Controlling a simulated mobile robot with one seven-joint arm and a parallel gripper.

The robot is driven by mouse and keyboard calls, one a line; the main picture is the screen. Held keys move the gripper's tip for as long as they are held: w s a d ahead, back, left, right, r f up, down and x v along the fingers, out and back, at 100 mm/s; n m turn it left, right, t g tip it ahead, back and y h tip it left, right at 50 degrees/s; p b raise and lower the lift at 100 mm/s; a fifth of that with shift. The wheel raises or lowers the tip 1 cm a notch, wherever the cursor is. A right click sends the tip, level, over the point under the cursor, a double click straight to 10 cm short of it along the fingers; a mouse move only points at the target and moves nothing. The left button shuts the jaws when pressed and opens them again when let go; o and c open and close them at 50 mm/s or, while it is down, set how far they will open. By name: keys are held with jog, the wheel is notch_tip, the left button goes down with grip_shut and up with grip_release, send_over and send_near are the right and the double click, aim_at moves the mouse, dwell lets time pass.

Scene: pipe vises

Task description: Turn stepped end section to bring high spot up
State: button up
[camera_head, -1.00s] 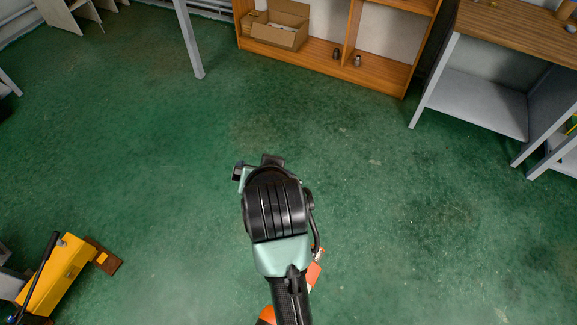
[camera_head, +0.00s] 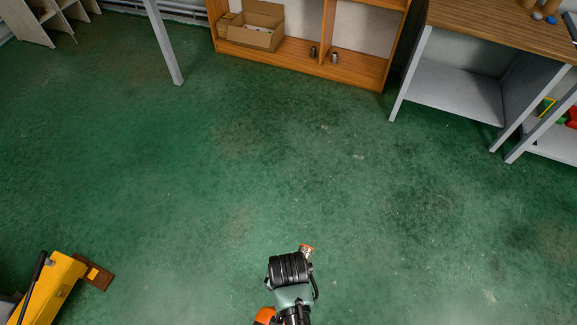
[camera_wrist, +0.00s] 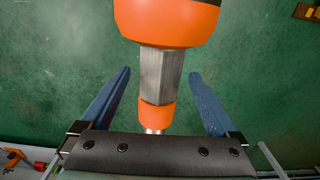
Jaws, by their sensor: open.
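The stepped piece shows in the wrist view as a wide orange section (camera_wrist: 166,22), a grey metal section with flat faces (camera_wrist: 160,80), a narrower orange section (camera_wrist: 157,115) and a thin metal end near my palm. My gripper (camera_wrist: 160,74) is open. Its two blue fingers stand on either side of the metal section with gaps showing, apart from it. In the head view my arm hides the gripper. An orange part (camera_head: 264,316) and an orange-rimmed metal end (camera_head: 305,249) show beside my arm. I cannot make out a high spot.
A yellow machine (camera_head: 50,285) stands at lower left. A wooden shelf (camera_head: 350,73) with a cardboard box (camera_head: 252,27) is at the back. A workbench (camera_head: 455,90) stands at upper right. The green floor (camera_head: 270,160) between them is clear.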

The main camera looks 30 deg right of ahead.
jog(key=shift+f, duration=1.6)
jog(key=c, duration=1.4)
